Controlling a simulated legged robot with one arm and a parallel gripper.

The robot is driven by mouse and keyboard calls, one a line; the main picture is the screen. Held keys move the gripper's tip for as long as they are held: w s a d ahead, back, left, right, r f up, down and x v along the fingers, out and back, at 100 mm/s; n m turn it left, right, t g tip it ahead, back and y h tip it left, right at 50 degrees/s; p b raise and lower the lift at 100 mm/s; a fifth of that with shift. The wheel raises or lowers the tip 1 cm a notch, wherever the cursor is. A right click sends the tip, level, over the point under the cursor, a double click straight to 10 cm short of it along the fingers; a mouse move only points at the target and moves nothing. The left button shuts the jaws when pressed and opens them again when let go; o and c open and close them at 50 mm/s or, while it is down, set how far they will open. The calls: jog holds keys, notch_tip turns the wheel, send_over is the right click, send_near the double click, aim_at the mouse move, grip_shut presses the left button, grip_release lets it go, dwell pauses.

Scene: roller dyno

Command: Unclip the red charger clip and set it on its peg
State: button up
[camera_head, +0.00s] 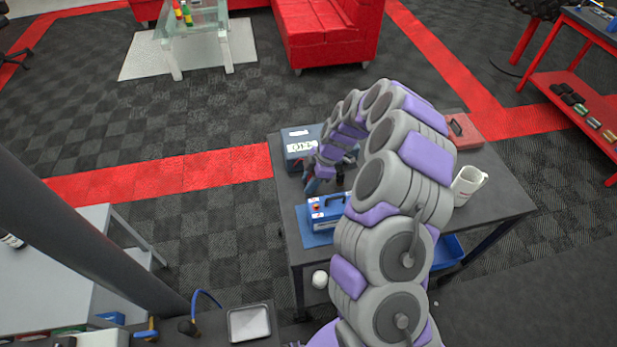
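A blue battery-like box (345,212) with a handle and a white-labelled end sits on a blue mat (314,238) on the grey table. A small red spot (317,208) shows on its left end; I cannot tell whether it is the red clip or a terminal. A dark grey charger-like box (299,134) with a light panel stands behind it. My gripper (325,182) is just above and behind the blue box, pointing down. Its fingers are small, dark and partly hidden by my arm, so its opening and any grip are unclear. I cannot make out the peg.
A white mug (467,187) and a red case (464,132) stand on the table's right side. A blue bin (448,252) is below the table's right part. My arm covers the middle of the table. A grey tray (249,323) is at the bottom.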

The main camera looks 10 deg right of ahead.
jog(key=o, duration=0.4)
jog(key=shift+c, duration=0.2)
jog(key=p+v, duration=0.4)
jog(key=v, duration=1.3)
jog(key=shift+r, duration=0.3)
